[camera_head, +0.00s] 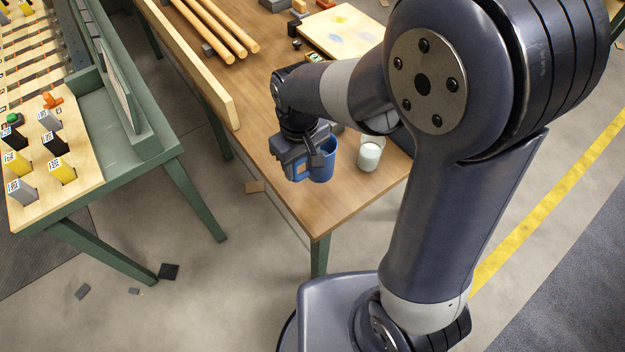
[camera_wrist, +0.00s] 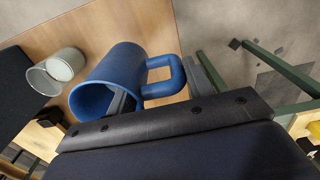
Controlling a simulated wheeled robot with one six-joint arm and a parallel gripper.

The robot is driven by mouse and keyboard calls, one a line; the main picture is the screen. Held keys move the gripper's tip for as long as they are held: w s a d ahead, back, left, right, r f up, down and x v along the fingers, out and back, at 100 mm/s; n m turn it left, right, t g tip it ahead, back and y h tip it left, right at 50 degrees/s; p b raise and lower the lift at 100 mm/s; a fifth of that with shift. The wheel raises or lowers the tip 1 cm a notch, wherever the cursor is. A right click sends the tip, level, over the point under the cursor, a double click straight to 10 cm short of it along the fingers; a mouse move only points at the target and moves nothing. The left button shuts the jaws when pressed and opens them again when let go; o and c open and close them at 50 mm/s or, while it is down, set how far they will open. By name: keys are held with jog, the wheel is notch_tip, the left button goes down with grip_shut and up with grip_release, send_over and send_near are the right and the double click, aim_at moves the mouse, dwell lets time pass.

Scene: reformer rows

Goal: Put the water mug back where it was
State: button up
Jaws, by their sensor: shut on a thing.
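The blue water mug (camera_head: 325,163) is at my gripper (camera_head: 309,163) over the near end of the wooden table (camera_head: 340,200). My gripper is shut on the mug, at its handle side. In the wrist view the mug (camera_wrist: 113,72) shows its open rim and its handle, with one finger at the rim and the other beside the handle, and my gripper (camera_wrist: 165,92) hides part of it. I cannot tell whether the mug's base touches the table.
A glass with white contents (camera_head: 369,156) stands just right of the mug. Wooden rods (camera_head: 215,30) and a paint-marked board (camera_head: 342,30) lie farther back. A green-framed bench (camera_head: 120,150) stands left across a gap. The table's near corner is clear.

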aim_at(302, 179)
notch_tip(302, 179, down, 9)
jog(key=shift+r+p, duration=0.1)
jog(key=shift+p, duration=0.25)
dwell(0.3)
jog(key=shift+f, duration=0.25)
jog(key=o, duration=1.4)
jog(key=shift+r, duration=0.1)
notch_tip(302, 179, up, 12)
jog(key=shift+r, duration=0.15)
